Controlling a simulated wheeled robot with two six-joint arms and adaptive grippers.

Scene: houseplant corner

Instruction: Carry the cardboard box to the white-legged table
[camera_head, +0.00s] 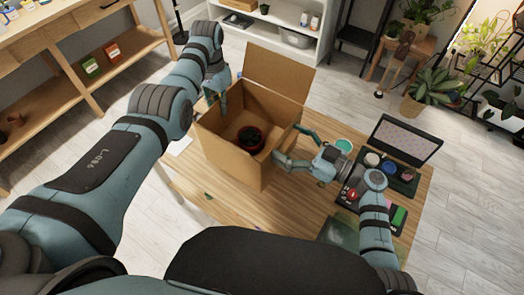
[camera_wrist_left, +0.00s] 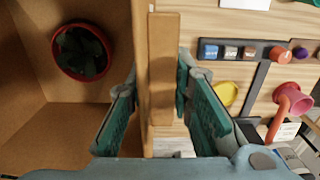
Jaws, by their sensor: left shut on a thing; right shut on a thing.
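The open cardboard box (camera_head: 227,152) is in the middle of the head view, one flap standing up at its back. A dark plant pot with a red rim (camera_head: 250,138) sits inside; it also shows in the left wrist view (camera_wrist_left: 83,52). My left gripper (camera_head: 220,92) is shut on the box's left wall, and the left wrist view shows its fingers on both sides of the wall (camera_wrist_left: 163,60). My right gripper (camera_head: 288,147) is shut on the right wall. A wooden table (camera_head: 300,212) lies beneath the box. I cannot tell whether the box touches it.
A black case with an open lid (camera_head: 406,139), small jars and a teal-rimmed bowl (camera_head: 344,145) occupy the table's right side. A wooden shelf unit (camera_head: 60,58) stands at upper left, a white shelf (camera_head: 285,25) at the back, potted plants (camera_head: 432,88) at right.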

